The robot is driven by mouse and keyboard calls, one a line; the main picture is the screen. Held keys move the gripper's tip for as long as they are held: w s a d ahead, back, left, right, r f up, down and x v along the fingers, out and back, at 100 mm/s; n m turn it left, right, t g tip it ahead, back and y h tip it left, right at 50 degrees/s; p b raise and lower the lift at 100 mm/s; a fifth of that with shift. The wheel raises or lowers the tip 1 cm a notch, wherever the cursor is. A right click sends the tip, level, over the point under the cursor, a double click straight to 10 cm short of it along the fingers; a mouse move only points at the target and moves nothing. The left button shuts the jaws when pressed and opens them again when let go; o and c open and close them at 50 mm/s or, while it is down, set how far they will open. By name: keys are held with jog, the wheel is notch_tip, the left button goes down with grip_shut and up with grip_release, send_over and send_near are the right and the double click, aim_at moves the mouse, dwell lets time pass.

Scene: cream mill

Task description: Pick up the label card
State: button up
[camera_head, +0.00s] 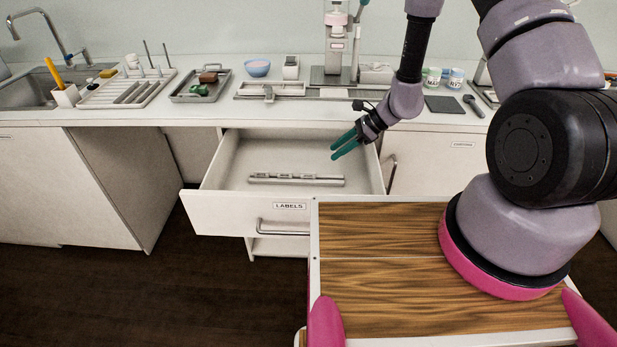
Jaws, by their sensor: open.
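A drawer marked LABELS (217,212) stands pulled open below the counter. Inside it lies a long grey holder (296,180) with several small pale pieces along its top edge. These may be label cards, but they are too small to tell. My gripper (338,149), with green fingers, is open and empty over the right part of the drawer, above and to the right of the holder. The fingers point left and are apart from the holder.
The drawer's front wall and right side wall border the space around my gripper. The counter (220,113) behind carries a tray (200,97) with small items, a blue bowl (257,68) and a press-like device (335,45). The drawer floor left of the holder is clear.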

send_near(309, 173)
jog(key=x, duration=0.3)
jog(key=shift+d+f, duration=0.15)
jog(key=shift+d, duration=0.1)
jog(key=shift+x, duration=3.1)
jog(key=shift+a+r, duration=0.1)
jog(key=shift+r, duration=0.1)
grip_shut()
